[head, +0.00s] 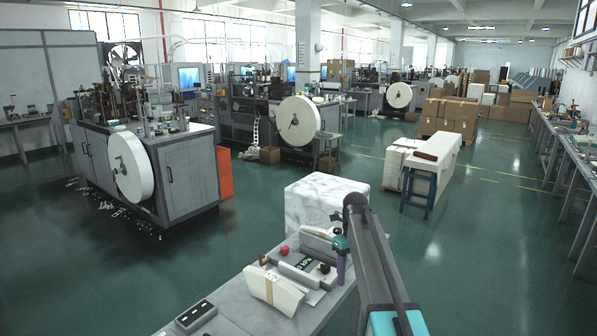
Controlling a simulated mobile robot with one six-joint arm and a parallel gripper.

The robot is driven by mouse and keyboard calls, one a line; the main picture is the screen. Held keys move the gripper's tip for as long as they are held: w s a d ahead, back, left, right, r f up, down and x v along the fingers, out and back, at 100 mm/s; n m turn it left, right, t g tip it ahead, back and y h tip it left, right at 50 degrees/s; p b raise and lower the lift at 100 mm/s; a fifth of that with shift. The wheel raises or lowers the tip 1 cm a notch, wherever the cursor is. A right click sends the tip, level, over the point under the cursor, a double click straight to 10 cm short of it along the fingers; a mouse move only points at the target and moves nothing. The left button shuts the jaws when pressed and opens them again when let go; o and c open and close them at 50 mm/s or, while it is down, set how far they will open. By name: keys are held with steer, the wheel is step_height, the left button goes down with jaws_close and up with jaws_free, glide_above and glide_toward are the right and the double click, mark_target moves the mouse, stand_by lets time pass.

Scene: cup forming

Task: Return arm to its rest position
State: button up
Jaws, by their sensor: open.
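My arm rises from the lower right of the head view and bends over at its top. Its wrist hangs down at the right edge of the grey worktable (235,318). My gripper (341,276) is at the lower end of this wrist. It is small in the picture and its fingers are hard to make out, but it is open. I see nothing held in it. It is close beside a small device (300,272) with a green display on the table, and I cannot tell whether they touch.
A banded stack of paper blanks (273,291) and a black-topped box (196,316) are on the table. A white wrapped block (318,200) stands behind. Cup machines with a paper roll (130,166) are at left. A blue stool (419,186) stands right; green floor (480,245) there is clear.

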steer(key=s+f+n+g, duration=0.1)
steer(key=s+f+n, duration=0.75)
steer(key=f, duration=0.65)
steer(key=s+f+n+g, duration=0.1)
steer(key=s+f+n, duration=0.5)
steer(key=s+f, duration=0.7)
steer(key=s+f+n+g, duration=0.1)
steer(key=s+f+n, duration=0.4)
steer(key=s, duration=0.5)
steer(key=s+f+n+g, duration=0.1)
steer(key=s+f+n, duration=0.4)
steer(key=s, duration=0.5)
steer(key=s+f+n+g, duration=0.1)
steer(key=s+f+n, duration=0.4)
steer(key=s, duration=0.5)
steer(key=shift+s+f, duration=0.3)
steer(key=shift+f, duration=0.2)
